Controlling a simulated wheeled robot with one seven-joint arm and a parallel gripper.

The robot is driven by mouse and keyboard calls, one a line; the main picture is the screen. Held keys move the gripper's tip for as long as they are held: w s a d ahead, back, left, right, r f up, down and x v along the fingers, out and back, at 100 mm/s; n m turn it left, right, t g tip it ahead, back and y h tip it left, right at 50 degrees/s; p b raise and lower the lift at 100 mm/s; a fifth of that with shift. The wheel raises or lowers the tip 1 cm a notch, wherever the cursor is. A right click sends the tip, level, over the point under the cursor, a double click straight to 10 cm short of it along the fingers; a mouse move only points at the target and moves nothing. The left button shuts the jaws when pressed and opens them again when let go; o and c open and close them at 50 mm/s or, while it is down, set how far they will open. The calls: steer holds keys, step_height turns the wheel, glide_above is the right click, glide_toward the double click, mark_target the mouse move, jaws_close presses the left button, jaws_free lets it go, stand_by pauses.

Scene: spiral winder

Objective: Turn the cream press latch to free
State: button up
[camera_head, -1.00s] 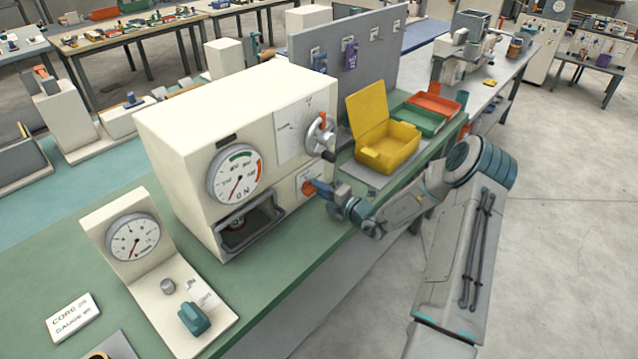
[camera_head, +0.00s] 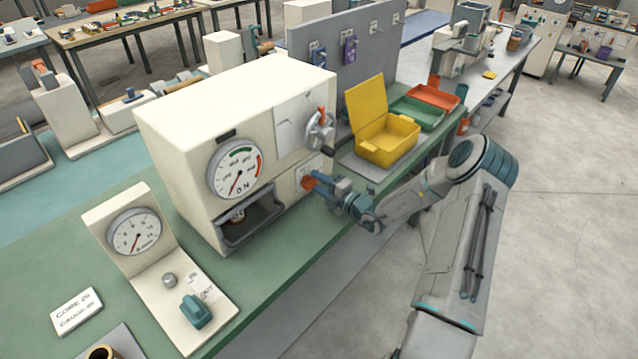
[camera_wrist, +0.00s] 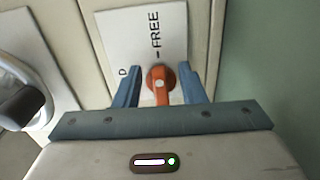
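The cream press (camera_head: 240,90) stands on the green bench. Its orange latch (camera_wrist: 160,80) sits on a white plate (camera_wrist: 148,40) marked FREE. In the wrist view the latch's arm points down towards my palm, away from the FREE mark. My gripper (camera_wrist: 158,70) is open, with one blue finger on each side of the latch and a visible gap on both sides. In the head view my gripper (camera_head: 312,182) is at the press's lower right front, and its fingers partly cover the latch (camera_head: 308,183).
A grey handwheel (camera_head: 321,130) sticks out of the press above my gripper; part of it shows at the left in the wrist view (camera_wrist: 22,95). An open yellow box (camera_head: 388,140) stands to the right. An open bay (camera_head: 250,220) lies left of the latch.

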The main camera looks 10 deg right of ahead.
steer(key=b+v, duration=0.2)
steer(key=v, duration=1.1)
steer(key=shift+s+d+b, duration=0.2)
steer(key=shift+s+b, duration=0.15)
steer(key=s+a+r+n+g, duration=0.5)
steer(key=s+a+n+g, duration=0.15)
steer(key=n, duration=0.55)
steer(key=s+a+r+n+g, duration=0.4)
steer(key=s+a+n+g, duration=0.3)
steer(key=n, duration=0.5)
steer(key=s+d+r+n+t+h, duration=0.1)
steer(key=s+r+n+h, duration=0.4)
steer(key=n, duration=0.6)
steer(key=s+d+r+n+t+h, duration=0.1)
steer(key=s+d+r+n+h, duration=0.2)
steer(key=s+r+n+h, duration=0.2)
steer(key=s+n, duration=0.3)
steer(key=n, duration=0.4)
steer(key=shift+s+r+h, duration=0.25)
steer(key=shift+s+h, duration=0.05)
steer(key=shift+s, duration=0.1)
